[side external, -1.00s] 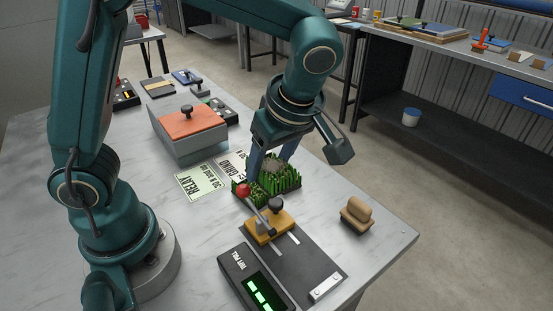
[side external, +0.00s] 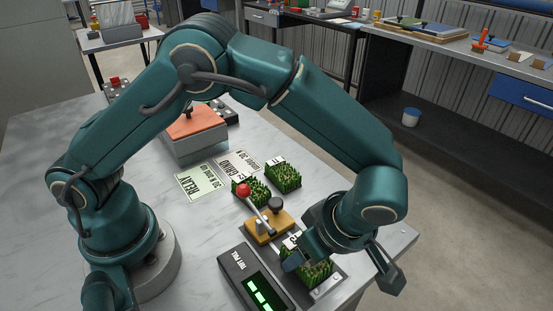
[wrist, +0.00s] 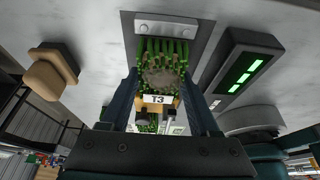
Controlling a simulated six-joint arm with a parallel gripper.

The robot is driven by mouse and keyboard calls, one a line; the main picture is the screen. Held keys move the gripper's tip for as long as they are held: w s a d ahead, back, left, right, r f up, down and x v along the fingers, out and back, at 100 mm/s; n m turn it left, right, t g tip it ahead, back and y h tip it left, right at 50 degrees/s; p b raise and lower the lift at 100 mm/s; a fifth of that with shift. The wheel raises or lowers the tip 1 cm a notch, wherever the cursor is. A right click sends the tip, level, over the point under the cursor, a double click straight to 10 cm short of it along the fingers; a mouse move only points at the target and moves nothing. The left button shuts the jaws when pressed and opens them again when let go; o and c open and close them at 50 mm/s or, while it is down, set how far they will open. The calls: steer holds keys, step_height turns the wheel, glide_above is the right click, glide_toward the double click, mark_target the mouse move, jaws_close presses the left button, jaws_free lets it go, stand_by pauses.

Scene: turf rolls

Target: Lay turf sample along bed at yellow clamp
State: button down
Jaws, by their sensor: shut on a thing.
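My gripper (side external: 303,256) is shut on a turf sample (side external: 319,272) over the dark bed (side external: 283,289). In the wrist view the sample (wrist: 162,62), green with a bare brownish patch and a white T3 label, sits between both fingers. It lies between the yellow clamp (side external: 262,232) and the metal end stop (side external: 327,288), close to the stop in the wrist view (wrist: 166,27). I cannot tell whether its underside touches the bed. The clamp has a red-balled lever (side external: 243,190) and a dark knob. My gripper partly hides the bed.
Two other turf samples, one nearer (side external: 252,191) and one farther (side external: 283,177), stand beyond the clamp near printed cards (side external: 202,182). A display box (side external: 252,278) stands left of the bed. A tan block (wrist: 51,72) lies on the table's other side.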

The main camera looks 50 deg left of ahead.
steer(key=shift+f, duration=0.35)
steer(key=shift+c, duration=0.6)
jaws_free()
steer(key=v, duration=1.1)
steer(key=a+r+m+h, duration=0.1)
steer(key=a+r+m, duration=0.3)
steer(key=r, duration=0.1)
steer(key=s+a+m+t+h, duration=0.3)
steer(key=s+a+m+t, duration=0.2)
steer(key=a+m, duration=0.7)
steer(key=shift+s+a+m+t, duration=0.3)
steer(key=shift+s+m, duration=0.7)
steer(key=shift+s, duration=0.1)
